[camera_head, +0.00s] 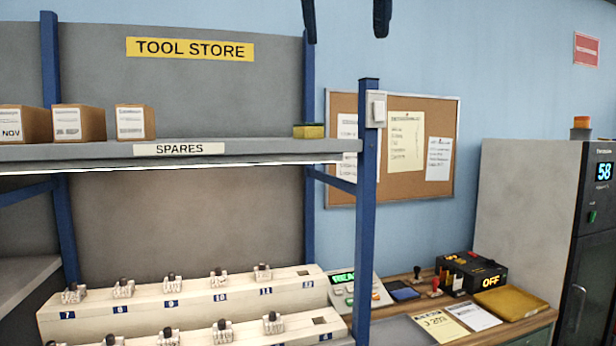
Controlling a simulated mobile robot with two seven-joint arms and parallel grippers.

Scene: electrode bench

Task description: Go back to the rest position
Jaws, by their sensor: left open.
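My left gripper (346,36) shows at the top edge of the head view, right of the middle. Only its two dark fingers are in view, pointing down and well apart. The gap between them is empty, with bare blue wall behind. Nothing touches the fingers. The rest of this gripper and its arm is out of the picture. My right gripper is not in view.
A shelf (262,152) marked SPARES holds boxes (80,123) between blue posts. Below, stepped cream racks (190,298) hold several numbered electrodes; slot 12 looks empty. A bench (535,318) at right carries a black OFF unit (470,272). A grey cabinet (525,220) stands beyond.

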